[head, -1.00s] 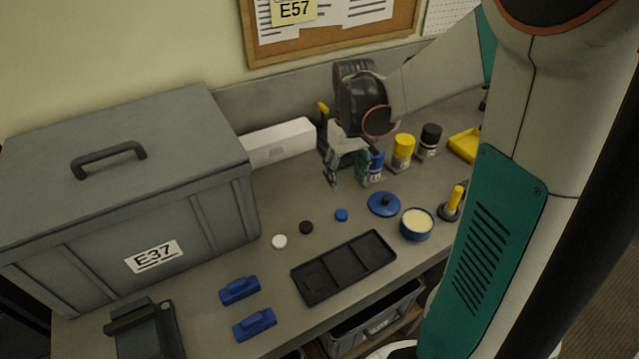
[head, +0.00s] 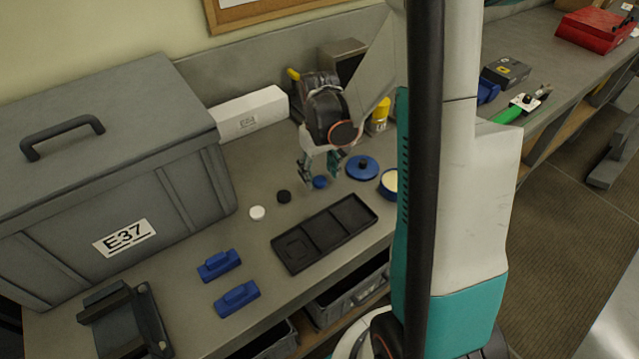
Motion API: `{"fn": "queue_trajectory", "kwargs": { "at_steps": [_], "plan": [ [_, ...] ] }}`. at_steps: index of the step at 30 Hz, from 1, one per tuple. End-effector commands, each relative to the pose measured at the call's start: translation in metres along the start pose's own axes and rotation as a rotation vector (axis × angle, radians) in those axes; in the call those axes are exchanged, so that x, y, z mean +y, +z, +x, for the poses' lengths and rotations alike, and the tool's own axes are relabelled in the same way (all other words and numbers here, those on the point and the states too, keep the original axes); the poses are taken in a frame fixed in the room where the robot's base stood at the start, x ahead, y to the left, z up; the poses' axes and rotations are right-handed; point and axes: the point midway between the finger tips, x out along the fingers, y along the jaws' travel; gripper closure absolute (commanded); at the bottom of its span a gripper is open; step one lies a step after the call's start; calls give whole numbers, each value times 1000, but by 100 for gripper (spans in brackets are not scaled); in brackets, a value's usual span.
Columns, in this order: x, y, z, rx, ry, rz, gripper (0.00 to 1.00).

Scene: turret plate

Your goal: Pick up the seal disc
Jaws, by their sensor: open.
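Three small round discs lie in a slanting row on the grey bench: a white disc (head: 257,213), a black disc (head: 283,196) and a blue disc (head: 320,182). No label shows which is the seal disc. My gripper (head: 319,174) is open, pointing down, with its fingertips close above or around the blue disc. The disc shows at the fingertips; I cannot tell whether they touch it.
A black compartment tray (head: 325,234) lies in front of the discs. A blue lidded knob piece (head: 362,168) and an open blue tin (head: 389,183) are close on the right. A large grey case (head: 190,165) stands left. Two blue blocks (head: 237,298) lie front left.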

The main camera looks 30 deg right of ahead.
Motion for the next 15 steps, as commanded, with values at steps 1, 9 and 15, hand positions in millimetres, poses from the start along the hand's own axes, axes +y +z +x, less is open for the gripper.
{"fn": "queue_trajectory", "kwargs": {
  "at_steps": [1,9,15],
  "plan": [
    [0,0,10,0,0,0,46],
    [0,0,15,0,0,0,46],
    [0,0,15,0,0,0,83]
  ]
}}
